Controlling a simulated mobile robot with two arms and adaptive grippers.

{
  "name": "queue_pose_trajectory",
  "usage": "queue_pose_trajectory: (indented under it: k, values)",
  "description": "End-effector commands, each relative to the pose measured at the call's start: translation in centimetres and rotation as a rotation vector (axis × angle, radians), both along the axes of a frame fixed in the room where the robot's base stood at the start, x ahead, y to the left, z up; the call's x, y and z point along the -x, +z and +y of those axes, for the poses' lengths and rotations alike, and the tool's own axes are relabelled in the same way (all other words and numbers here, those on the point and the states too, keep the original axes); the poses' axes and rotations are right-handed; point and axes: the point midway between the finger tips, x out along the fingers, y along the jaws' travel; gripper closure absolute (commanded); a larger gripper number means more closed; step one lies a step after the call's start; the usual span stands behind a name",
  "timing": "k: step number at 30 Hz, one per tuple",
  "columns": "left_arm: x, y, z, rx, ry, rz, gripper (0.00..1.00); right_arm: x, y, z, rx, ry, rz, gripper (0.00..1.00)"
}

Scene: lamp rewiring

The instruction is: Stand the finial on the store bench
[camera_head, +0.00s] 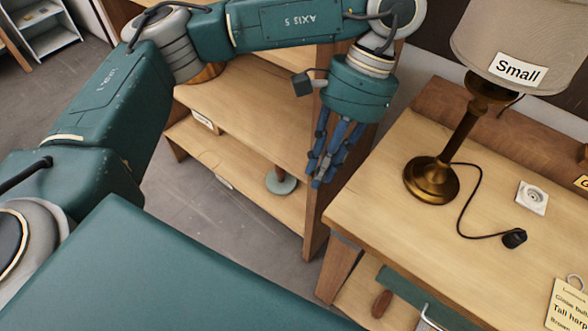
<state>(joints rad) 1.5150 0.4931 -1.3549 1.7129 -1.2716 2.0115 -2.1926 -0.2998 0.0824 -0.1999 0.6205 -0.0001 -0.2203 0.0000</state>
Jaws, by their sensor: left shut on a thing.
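My left gripper (321,180) points down beside the left edge of the wooden bench (375,205) with the lamp on it, in front of an open wooden shelf unit (245,110). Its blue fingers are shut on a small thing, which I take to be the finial. The fingers hide almost all of it, so its shape and tilt cannot be made out. Which surface is the store bench cannot be told from any label in view. My right gripper is not in view.
A brass lamp (432,180) with a shade labelled "Small" stands on the bench, its cord ending in a black plug (514,238) near a white socket (532,197). A round-based object (281,182) stands on the lower shelf. The bench's front left is clear.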

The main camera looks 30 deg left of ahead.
Motion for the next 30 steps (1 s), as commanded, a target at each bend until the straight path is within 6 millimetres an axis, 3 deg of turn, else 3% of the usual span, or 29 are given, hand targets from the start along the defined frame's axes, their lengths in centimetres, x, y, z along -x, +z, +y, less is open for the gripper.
queue_pose_trajectory:
  k: [6,13,25,28,30]
  values:
    - [-1.3,3.3,-4.2,-0.003,-0.223,-0.003,1.00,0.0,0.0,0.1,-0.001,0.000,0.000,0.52]
    - [-1.9,4.9,-6.0,-0.001,-0.323,0.001,1.00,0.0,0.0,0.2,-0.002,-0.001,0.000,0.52]
    - [-0.2,9.3,-2.5,0.002,-0.071,-0.001,1.00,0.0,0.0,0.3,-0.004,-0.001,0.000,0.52]
    - [-0.3,8.8,-1.4,0.005,-0.004,0.004,1.00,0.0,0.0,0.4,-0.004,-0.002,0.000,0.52]
    - [-0.8,7.4,0.0,0.009,0.066,0.006,1.00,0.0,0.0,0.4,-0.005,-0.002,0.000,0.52]
